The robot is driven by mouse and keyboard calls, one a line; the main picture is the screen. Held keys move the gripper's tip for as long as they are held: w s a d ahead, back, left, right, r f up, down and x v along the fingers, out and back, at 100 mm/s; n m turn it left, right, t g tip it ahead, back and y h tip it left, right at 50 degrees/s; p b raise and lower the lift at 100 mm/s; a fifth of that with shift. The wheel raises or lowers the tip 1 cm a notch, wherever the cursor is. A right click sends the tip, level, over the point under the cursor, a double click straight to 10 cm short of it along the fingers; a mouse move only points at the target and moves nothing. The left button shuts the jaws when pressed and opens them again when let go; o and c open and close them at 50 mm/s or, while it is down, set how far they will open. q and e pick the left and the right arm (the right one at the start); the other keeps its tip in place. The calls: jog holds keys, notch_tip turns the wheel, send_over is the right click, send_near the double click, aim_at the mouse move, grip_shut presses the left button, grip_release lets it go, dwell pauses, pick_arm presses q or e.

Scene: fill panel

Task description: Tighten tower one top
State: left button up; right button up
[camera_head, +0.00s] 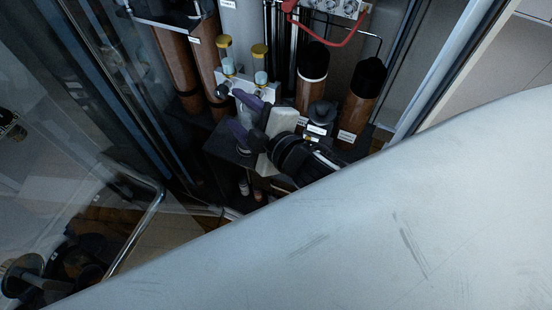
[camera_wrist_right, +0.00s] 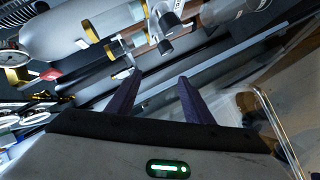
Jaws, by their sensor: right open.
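Several brown cylindrical towers stand in a cabinet in the head view. Two are on the left, a left one (camera_head: 174,65) and one beside it (camera_head: 206,62). Two with black tops are on the right, a nearer-middle one (camera_head: 311,82) and a far right one (camera_head: 358,108). Their labels are too small to read, so I cannot tell which is tower one. My right gripper (camera_head: 239,108) has purple fingers, apart and empty, in front of a white valve block (camera_head: 246,88). In the right wrist view the open fingers (camera_wrist_right: 160,76) point toward pipes and a valve fitting (camera_wrist_right: 168,22). My left gripper is not in view.
Yellow-topped fittings (camera_head: 259,52) stand behind the valve block. A red hose (camera_head: 325,40) hangs at the top. A dark ledge (camera_head: 222,142) lies below the gripper. A glass door with a metal handle (camera_head: 137,230) is at the left, and the cabinet frame (camera_head: 435,70) at the right.

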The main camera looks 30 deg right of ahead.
jog(key=s+d+f+m+g, duration=0.1)
jog(key=s+f+m, duration=0.2)
jog(key=f, duration=0.4)
jog(key=s+d+f+m+g, duration=0.1)
jog(key=s+f+m+g, duration=0.1)
jog(key=s+f, duration=0.4)
jog(key=shift+s+f+m+g, duration=0.2)
jog(key=shift+f+m+g, duration=0.15)
jog(key=shift+m, duration=0.45)
jog(key=shift+d, duration=0.1)
